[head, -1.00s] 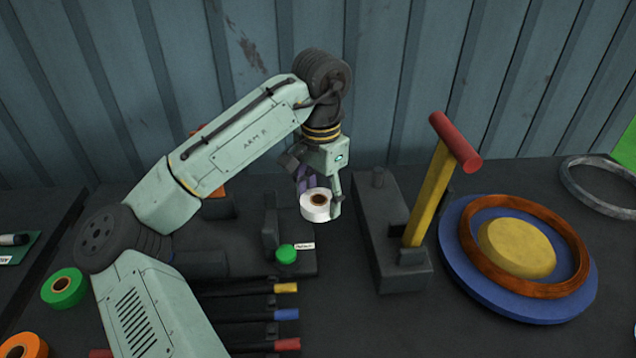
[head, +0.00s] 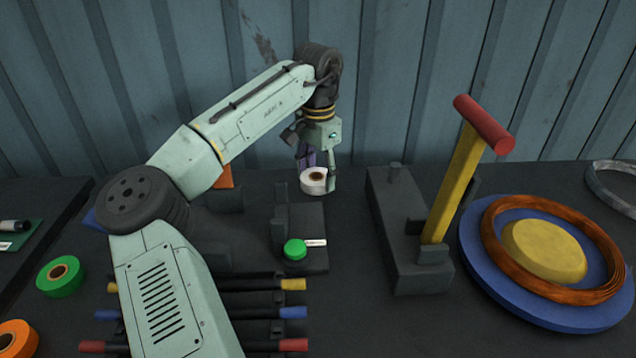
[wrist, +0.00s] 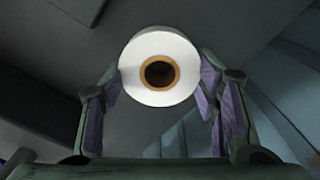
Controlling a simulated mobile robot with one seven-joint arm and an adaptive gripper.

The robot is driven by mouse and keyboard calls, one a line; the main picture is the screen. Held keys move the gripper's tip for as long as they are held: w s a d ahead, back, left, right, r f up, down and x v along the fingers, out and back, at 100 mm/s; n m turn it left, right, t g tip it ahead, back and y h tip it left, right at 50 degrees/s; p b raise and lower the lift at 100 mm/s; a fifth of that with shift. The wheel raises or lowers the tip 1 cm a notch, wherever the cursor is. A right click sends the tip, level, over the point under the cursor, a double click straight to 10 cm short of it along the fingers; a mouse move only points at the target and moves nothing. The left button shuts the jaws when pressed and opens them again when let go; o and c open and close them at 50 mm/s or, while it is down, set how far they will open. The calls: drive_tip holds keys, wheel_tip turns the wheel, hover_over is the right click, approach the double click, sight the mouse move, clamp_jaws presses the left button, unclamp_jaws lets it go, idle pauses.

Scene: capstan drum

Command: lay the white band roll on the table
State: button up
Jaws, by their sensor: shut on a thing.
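The white band roll (head: 313,184) has a brown core. My gripper (head: 318,166) is shut on it, above the dark table (head: 345,275) near the back wall. In the wrist view the roll (wrist: 158,52) sits between the purple pads of my gripper (wrist: 160,85), its core facing the camera. In the head view part of the roll's right side is hidden by a finger. I cannot tell exactly how far the roll is above the surface below it.
A dark block with a green button (head: 295,249) stands just in front. A yellow lever with a red handle (head: 485,124) rises to the right, beside a blue drum (head: 480,265) with a copper coil. Green (head: 60,276) and orange (head: 15,340) rolls lie at left.

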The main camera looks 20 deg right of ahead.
idle(0.3)
drive_tip(key=o, duration=1.2)
drive_tip(key=shift+f, duration=0.15)
wheel_tip(320, 180, up, 12)
drive_tip(key=shift+r, duration=0.15)
